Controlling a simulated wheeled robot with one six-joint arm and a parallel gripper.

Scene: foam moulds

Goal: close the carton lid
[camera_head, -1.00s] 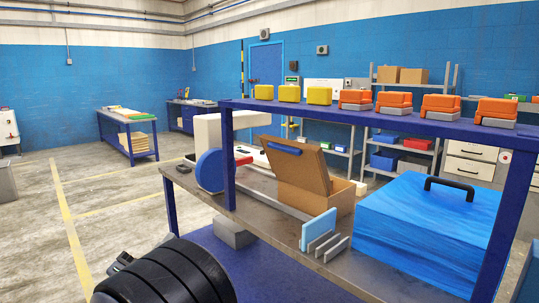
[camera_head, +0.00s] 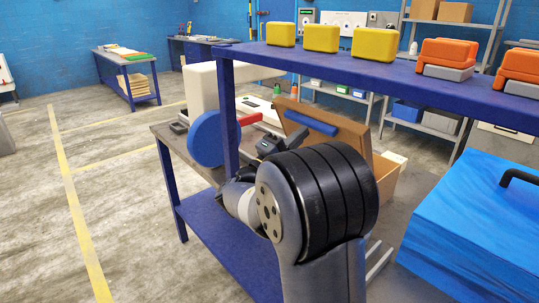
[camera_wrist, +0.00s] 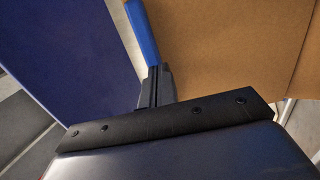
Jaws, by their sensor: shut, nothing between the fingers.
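The carton (camera_head: 388,178) stands on the workbench, partly hidden behind my arm. My gripper (camera_head: 268,144) is just left of the lid, near the blue strip. In the wrist view, my gripper's fingers (camera_wrist: 156,88) are closed together and empty. The blue strip (camera_wrist: 142,32) lies just past the fingertips, and the brown lid (camera_wrist: 220,50) fills the upper right. I cannot tell whether the fingers touch the strip.
A blue shelf (camera_head: 400,78) with yellow and orange blocks (camera_head: 376,44) runs above the bench. A blue post (camera_head: 228,120) and a blue disc (camera_head: 206,139) stand left of my gripper. A blue-covered block (camera_head: 475,225) sits at the right.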

